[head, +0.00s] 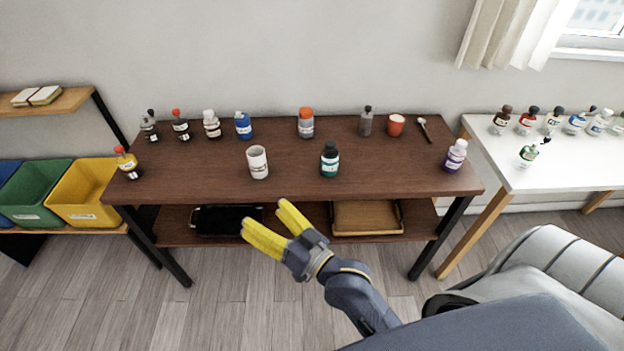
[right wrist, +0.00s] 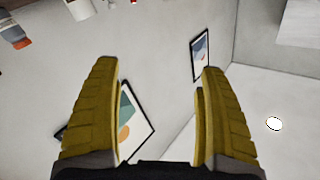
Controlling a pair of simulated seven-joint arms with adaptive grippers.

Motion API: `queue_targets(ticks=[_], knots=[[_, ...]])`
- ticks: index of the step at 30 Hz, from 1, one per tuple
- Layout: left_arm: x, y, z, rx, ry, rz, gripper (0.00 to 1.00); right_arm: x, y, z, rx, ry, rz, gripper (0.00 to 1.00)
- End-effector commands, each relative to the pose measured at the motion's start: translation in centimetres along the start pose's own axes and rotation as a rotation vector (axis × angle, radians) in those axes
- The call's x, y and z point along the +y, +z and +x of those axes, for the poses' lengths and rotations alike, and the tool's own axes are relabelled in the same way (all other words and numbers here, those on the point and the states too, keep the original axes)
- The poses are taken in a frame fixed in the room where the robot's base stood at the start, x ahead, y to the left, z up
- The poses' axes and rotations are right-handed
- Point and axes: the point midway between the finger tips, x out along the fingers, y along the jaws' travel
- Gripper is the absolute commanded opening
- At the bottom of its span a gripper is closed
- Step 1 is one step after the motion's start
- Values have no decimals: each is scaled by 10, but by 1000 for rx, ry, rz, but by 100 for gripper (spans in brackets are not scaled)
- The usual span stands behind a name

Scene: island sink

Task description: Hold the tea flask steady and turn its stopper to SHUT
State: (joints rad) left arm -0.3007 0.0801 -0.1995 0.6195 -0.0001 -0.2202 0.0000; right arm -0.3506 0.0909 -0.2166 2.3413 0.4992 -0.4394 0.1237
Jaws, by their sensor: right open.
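Several bottles stand on the dark wooden table, and I cannot tell for sure which is the tea flask. A grey bottle with an orange cap (head: 306,124) stands upright at the back middle. A teal bottle with a black cap (head: 330,160) stands nearer the front. No SHUT mark is readable. My right gripper (head: 263,217) has yellow fingers spread open and empty, in front of the table's front edge, apart from every bottle. In the right wrist view its fingers (right wrist: 158,68) have only wall and pictures between them. My left gripper is not in view.
A white mug (head: 257,162) and an orange-red cup (head: 396,125) stand on the table (head: 215,185). More bottles line the back left. A purple bottle (head: 455,155) is near the right edge. A white table (head: 560,175) with bottles stands right; yellow (head: 85,195) and green bins are left.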

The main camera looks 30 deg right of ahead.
Motion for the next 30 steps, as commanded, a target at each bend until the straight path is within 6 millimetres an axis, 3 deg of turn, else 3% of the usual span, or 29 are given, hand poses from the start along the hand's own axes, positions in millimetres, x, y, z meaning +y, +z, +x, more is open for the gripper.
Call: queue_targets(ticks=[3, 7, 11, 15, 19, 22, 27, 30], knots=[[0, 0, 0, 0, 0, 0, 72, -13, -48, 14, 208, -80, 240, 77], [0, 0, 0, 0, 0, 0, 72, -10, -97, 18, 425, -151, 513, 77], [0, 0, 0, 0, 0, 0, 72, 8, -137, 15, 631, -206, 794, 77], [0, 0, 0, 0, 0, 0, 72, 43, -162, 8, 845, -240, 1102, 77], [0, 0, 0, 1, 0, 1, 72, 83, -167, 3, 1037, -244, 1389, 77], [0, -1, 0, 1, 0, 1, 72, 114, -158, 2, 1179, -226, 1608, 77], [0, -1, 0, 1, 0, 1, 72, 157, -122, 5, 1402, -150, 1946, 77], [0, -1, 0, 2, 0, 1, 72, 172, -96, 9, 1512, -86, 2105, 77]])
